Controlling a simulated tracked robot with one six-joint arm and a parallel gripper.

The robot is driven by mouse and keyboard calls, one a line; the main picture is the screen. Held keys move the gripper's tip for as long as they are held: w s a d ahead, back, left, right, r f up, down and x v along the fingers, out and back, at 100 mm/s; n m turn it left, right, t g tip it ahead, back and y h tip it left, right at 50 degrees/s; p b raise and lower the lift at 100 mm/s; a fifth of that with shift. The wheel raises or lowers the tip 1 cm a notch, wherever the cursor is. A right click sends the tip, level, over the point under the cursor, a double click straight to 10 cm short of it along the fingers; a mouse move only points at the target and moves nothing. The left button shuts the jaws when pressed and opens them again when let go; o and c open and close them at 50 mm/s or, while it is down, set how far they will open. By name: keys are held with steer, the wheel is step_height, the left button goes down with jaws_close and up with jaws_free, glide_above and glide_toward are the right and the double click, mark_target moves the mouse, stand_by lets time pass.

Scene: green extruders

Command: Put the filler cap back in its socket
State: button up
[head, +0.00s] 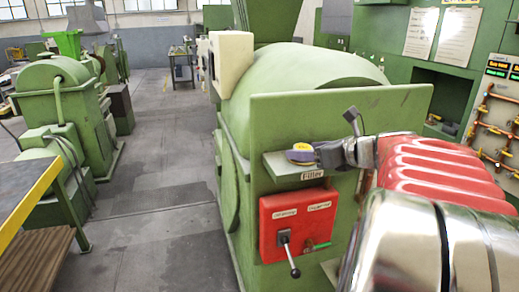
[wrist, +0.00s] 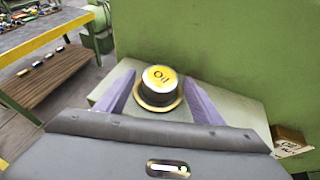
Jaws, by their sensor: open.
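The filler cap (wrist: 160,85) has a yellow top marked "Oil", a dark body and a brass-coloured rim. It stands upright at the green ledge (wrist: 240,110) in the wrist view. My gripper (wrist: 159,78) is open, with one purple finger on each side of the cap. Small gaps seem to show beside it. In the head view the cap's yellow top (head: 301,146) shows above the ledge (head: 279,166), which has a "Filler" label below. My gripper (head: 302,155) reaches the cap from the right.
A yellow-edged table (head: 22,190) stands left. Grey floor (head: 165,220) between is clear.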

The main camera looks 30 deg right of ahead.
steer(key=shift+r, duration=0.1)
steer(key=v, duration=1.2)
stand_by(0.5)
